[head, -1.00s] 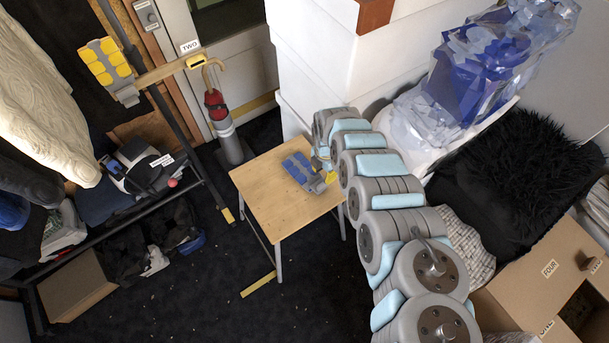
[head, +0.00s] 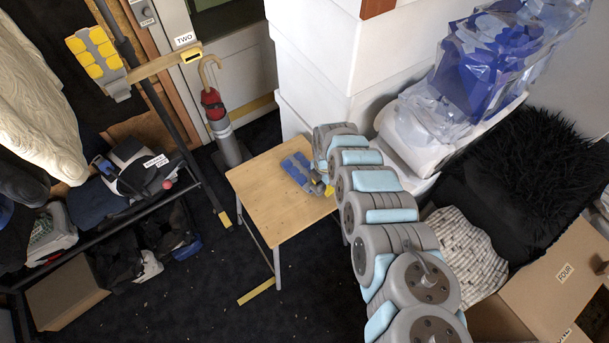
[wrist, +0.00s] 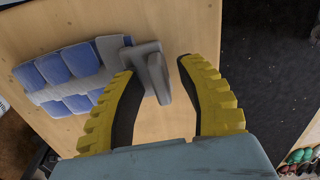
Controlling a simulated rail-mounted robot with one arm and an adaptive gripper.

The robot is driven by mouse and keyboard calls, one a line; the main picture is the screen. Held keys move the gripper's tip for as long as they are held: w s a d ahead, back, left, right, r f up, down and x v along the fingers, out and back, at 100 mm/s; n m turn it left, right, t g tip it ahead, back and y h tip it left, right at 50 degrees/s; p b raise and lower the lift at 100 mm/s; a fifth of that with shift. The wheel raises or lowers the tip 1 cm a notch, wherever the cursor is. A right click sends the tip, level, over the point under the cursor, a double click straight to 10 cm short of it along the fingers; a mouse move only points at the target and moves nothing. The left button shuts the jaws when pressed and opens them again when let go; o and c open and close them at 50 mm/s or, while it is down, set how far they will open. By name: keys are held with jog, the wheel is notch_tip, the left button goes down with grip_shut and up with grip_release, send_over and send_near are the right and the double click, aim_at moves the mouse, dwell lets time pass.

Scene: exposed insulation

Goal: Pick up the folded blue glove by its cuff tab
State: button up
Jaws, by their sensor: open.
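The folded glove (head: 297,174), with blue pads on grey, lies on a small wooden table. It also shows in the wrist view (wrist: 70,78), in the upper left. Its grey cuff tab (wrist: 154,74) stands up from the glove's right end. My gripper (wrist: 156,68) is open, with its yellow, black-lined fingers on either side of the tab. The tab is nearer the left finger, and a gap shows to the right finger. I cannot tell whether the left finger touches it. In the head view my arm partly hides the gripper (head: 328,189) and the tab.
The wooden table (head: 262,205) has a bare front half. A white column stands behind it. An umbrella (head: 213,105) in a stand is at its back left. A black rack (head: 120,225) with clothes is left. A fluffy black cushion (head: 525,190) and cardboard box (head: 560,275) are right.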

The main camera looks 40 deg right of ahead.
grip_shut()
jog(key=shift+r+p, duration=3.5)
jog(key=shift+r, duration=0.5)
